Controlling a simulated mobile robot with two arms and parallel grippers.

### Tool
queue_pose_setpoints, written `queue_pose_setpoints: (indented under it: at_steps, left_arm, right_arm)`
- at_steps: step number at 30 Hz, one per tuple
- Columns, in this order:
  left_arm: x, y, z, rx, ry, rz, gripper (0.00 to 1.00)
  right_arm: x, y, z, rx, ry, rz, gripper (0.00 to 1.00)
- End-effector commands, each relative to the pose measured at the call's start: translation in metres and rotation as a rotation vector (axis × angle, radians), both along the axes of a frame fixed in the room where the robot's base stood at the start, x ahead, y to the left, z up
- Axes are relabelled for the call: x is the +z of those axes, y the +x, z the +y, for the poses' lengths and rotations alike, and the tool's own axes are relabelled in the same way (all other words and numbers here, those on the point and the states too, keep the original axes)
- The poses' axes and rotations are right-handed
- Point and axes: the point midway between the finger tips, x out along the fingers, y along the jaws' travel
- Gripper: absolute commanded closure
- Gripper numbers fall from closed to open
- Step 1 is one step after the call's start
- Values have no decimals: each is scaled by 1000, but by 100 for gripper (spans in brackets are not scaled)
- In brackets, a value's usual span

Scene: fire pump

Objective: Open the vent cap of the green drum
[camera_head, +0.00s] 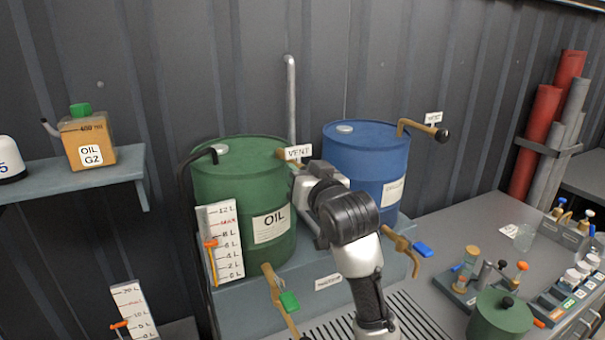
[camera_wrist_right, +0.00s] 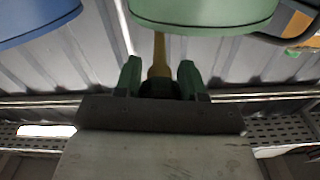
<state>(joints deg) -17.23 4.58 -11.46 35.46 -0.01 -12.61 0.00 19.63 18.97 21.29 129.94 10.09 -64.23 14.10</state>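The green drum (camera_head: 240,185) stands on a grey stand. Its brass vent pipe (camera_wrist_right: 160,55) leaves the upper right side, beside the VENT label (camera_head: 299,153). My right gripper (camera_head: 303,182) is at the end of this pipe; its fingers are hidden in the head view. In the wrist view its two green fingers (camera_wrist_right: 159,75) stand on either side of the dark vent cap (camera_wrist_right: 160,88), which fills the gap between them, so it looks shut on the cap. The cap is hidden in the head view. My left gripper is not in view.
A blue drum (camera_head: 365,160) with its own black-capped vent pipe (camera_head: 420,129) stands close on the right. A gauge board (camera_head: 220,243) and a brass tap (camera_head: 280,295) are at the green drum's front. A bench (camera_head: 470,225) with small items lies right.

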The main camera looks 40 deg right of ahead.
Motion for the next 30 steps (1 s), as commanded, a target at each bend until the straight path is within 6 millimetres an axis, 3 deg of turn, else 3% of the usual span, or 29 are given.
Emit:
queue_pose_setpoints:
  at_steps: [14, 30]
  left_arm:
    - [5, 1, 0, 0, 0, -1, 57]
    - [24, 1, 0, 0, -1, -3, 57]
  right_arm:
    - [1, 0, 0, -1, -87, 30, 84]
    - [2, 0, -2, -2, -536, 170, 84]
